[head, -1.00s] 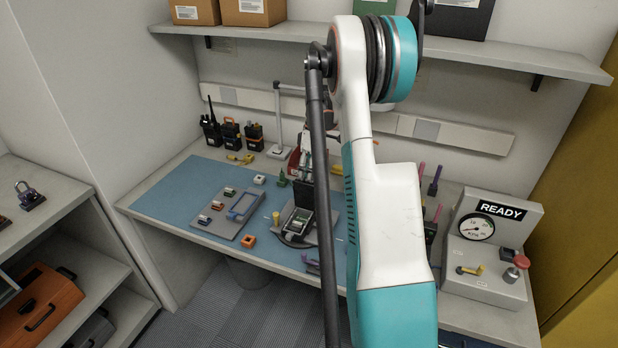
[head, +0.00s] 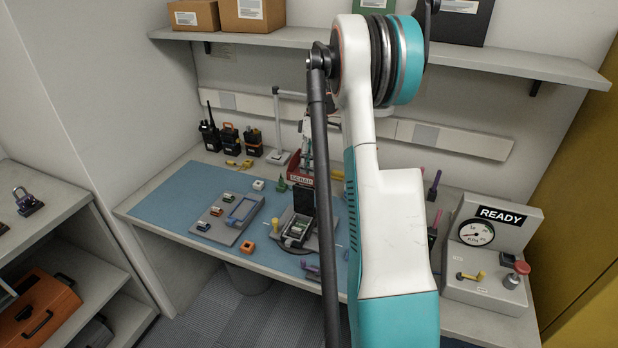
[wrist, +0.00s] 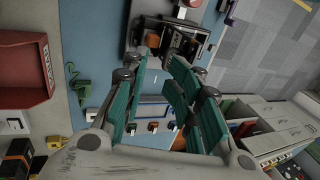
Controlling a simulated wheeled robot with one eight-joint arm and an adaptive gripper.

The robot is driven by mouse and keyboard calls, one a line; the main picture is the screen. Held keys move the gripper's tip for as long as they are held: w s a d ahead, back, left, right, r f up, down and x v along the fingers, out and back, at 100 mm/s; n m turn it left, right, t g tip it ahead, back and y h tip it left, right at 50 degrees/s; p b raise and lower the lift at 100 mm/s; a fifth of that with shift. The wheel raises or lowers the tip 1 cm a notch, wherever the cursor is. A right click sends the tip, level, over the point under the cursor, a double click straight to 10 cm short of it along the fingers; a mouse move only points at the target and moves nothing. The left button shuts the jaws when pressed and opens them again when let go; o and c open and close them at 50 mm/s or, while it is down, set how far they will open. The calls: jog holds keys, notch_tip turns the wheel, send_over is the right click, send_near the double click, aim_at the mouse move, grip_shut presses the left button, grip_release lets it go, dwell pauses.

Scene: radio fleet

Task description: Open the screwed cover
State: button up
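A dark device (head: 298,230) sits on a grey fixture plate on the bench, with a dark panel (head: 303,200) standing upright at its back. In the wrist view the device (wrist: 186,42) is just beyond the fingertips at the top. I cannot make out a screwed cover or its screws for certain. My gripper (wrist: 160,66) has teal fingers that are apart with nothing visible between them. It is above the bench, short of the device. In the head view my arm hides most of the gripper.
A red bin (head: 300,178) stands behind the device and also shows in the wrist view (wrist: 22,70). A grey tray (head: 227,218) with small coloured parts lies to the left. Several radios (head: 230,138) stand at the back. A gauge box marked READY (head: 487,250) is at right.

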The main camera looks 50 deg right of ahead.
jog(key=shift+v, duration=1.3)
